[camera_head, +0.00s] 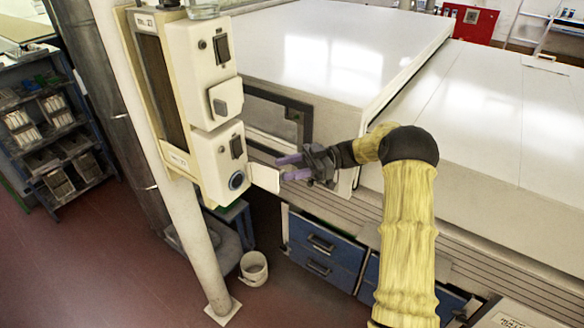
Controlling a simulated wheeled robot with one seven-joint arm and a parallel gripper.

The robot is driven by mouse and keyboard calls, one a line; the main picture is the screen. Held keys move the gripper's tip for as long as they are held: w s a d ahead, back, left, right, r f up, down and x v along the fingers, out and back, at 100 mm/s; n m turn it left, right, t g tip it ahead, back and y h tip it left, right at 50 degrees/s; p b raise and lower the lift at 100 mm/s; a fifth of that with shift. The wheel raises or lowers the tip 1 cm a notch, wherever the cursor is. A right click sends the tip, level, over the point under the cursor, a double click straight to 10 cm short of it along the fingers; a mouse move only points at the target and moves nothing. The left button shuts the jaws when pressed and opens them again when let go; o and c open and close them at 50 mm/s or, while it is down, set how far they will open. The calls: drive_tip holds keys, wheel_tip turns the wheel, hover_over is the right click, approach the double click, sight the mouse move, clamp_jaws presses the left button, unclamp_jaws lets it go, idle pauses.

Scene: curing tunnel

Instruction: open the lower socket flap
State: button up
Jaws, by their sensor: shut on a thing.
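The exact contact is small and hard to see. The upper socket flap (226,98) is a grey-white cover lying closed on the upper box.
Dark switches (222,49) sit on the boxes. A cream post (185,215) carries them. The large white tunnel housing (330,50) stands close behind my gripper. Blue drawers (325,250) and a white bucket (254,268) are below. Red floor is open at lower left.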

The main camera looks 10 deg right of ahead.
drive_tip(key=shift+w+a+r, duration=0.15)
drive_tip(key=shift+a+r, duration=0.05)
drive_tip(key=shift+a, duration=0.15)
drive_tip(key=w+d+b, duration=0.3)
drive_tip(key=d+b, duration=0.1)
drive_tip(key=d, duration=1.4)
drive_tip(key=shift+f, duration=0.2)
drive_tip(key=shift+w+a, duration=0.1)
